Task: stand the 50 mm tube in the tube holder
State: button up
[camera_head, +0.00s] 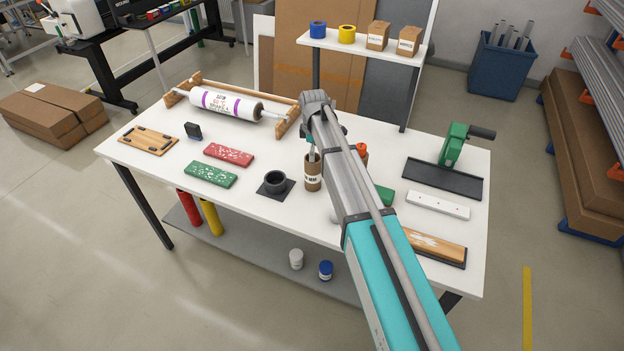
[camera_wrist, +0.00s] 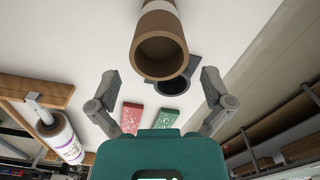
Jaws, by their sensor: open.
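The brown cardboard tube (camera_head: 313,178) with a white label stands upright on the white table. In the wrist view the hollow tube (camera_wrist: 160,56) shows its open end towards me, ahead of and between my spread fingers. My gripper (camera_wrist: 161,76) is open, with a finger on each side and clear space between each finger and the tube. In the head view my arm hides most of my gripper. The tube holder (camera_head: 274,182), a black ring on a dark square plate, is left of the tube and empty. It also shows partly behind the tube in the wrist view (camera_wrist: 176,86).
A red block (camera_head: 229,154) and a green block (camera_head: 211,174) lie left of the holder. A labelled roll on a wooden rack (camera_head: 204,98) is behind. A green tool (camera_head: 454,146) on a black plate and a white bar (camera_head: 437,205) are at right.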

aim_at(313, 165)
jog(key=shift+f+b, duration=0.45)
jog(key=shift+f, duration=0.25)
jog(key=shift+f, duration=0.1)
jog(key=shift+w+f+b, duration=0.15)
jog(key=shift+f+b, duration=2.35)
jog(key=shift+b, duration=0.1)
jog(key=shift+c, duration=0.3)
jog(key=c, duration=0.9)
